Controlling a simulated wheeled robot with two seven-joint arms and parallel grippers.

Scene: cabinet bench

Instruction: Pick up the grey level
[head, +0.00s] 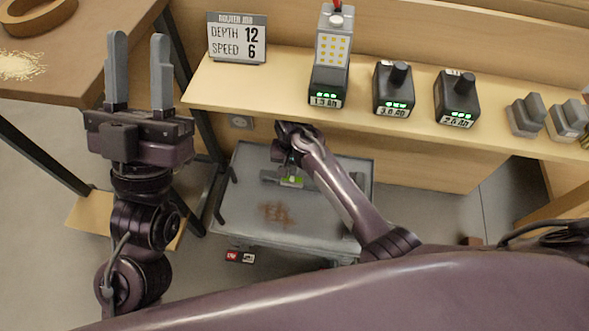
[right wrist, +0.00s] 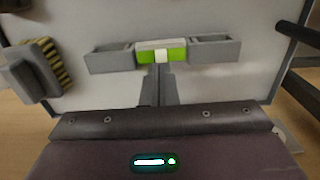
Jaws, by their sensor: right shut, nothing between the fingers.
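My left gripper (head: 138,40) is open and empty, pointing up, left of the shelf.
The shelf (head: 280,85) above holds a sign (head: 237,38), several black battery packs and grey blocks. A brown table (head: 60,60) stands at the left. A grey block with striped bristles (right wrist: 35,70) shows in the wrist view.

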